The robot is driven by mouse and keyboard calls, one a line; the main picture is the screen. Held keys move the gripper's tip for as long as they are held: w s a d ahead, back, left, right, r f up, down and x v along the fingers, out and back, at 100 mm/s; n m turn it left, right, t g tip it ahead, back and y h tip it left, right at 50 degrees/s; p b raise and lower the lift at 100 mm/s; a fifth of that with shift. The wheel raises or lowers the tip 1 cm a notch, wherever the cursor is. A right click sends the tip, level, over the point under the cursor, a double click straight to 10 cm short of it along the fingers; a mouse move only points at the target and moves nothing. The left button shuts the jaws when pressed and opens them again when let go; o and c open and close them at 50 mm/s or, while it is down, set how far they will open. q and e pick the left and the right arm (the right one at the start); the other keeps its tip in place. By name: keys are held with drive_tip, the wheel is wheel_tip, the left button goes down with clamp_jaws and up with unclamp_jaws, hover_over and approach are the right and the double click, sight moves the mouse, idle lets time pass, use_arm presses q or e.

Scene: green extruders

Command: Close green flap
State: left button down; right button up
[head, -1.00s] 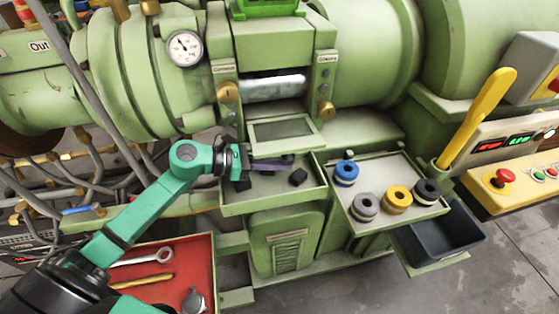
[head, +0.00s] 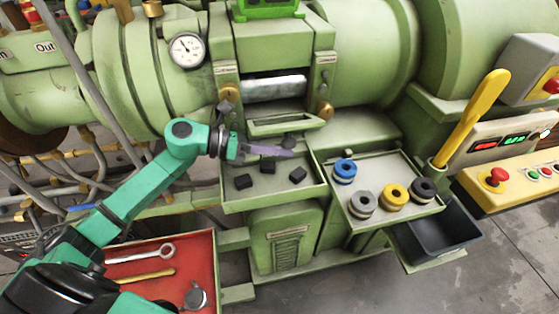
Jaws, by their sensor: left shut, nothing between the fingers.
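The green flap (head: 284,127) is a framed panel hinged below the opening with the shiny metal roller (head: 273,87). It stands tilted partway, seen nearly edge-on, and the opening above it is uncovered. My left gripper (head: 286,153) reaches in from the left. Its fingers are shut and empty, pointing right, just below the flap's lower edge. I cannot tell whether they touch the flap. My right gripper is not in view.
Below the gripper is a green tray (head: 275,200) with small dark blocks. To its right, another tray (head: 385,221) holds several coloured spools. A yellow lever (head: 474,118) and a control panel (head: 520,165) stand at right. A red tool tray (head: 150,285) lies at lower left.

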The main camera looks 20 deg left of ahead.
sight(266, 128)
use_arm(q)
drive_tip(key=shift+w+a+r+b, duration=0.1)
drive_tip(key=shift+w+r+b, duration=0.1)
drive_tip(key=shift+r, duration=0.55)
drive_tip(key=shift+w+a+r+b, duration=0.1)
drive_tip(key=shift+r+b, duration=0.15)
drive_tip(key=shift+r, duration=0.45)
drive_tip(key=shift+w+a+r+b, duration=0.1)
drive_tip(key=shift+r+b, duration=0.1)
drive_tip(key=shift+r, duration=0.55)
drive_tip(key=shift+w+r, duration=0.15)
drive_tip(key=shift+r, duration=0.2)
drive_tip(key=shift+a, duration=0.15)
